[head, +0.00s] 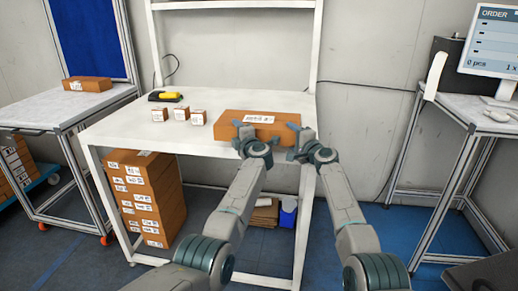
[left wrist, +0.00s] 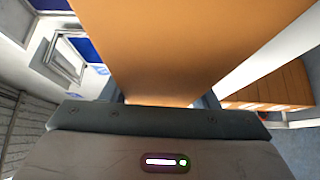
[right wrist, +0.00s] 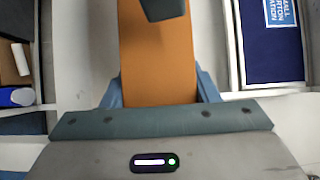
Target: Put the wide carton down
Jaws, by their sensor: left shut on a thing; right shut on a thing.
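The wide carton (head: 225,128), brown with a white label on top, is at the right part of the white table (head: 135,136). My left gripper (head: 250,134) is shut on its near side, around the middle. My right gripper (head: 298,136) is shut on its right end. The carton fills the upper middle of the left wrist view (left wrist: 195,45) and shows between the fingers in the right wrist view (right wrist: 158,70). It looks level. I cannot tell whether its underside touches the tabletop.
Several small boxes (head: 182,113) and a yellow-and-black scanner (head: 168,96) sit on the table left of the carton. Stacked cartons (head: 150,200) stand below. A side table (head: 40,112) is at left; a desk with a monitor (head: 490,42) is at right. The table's front left is clear.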

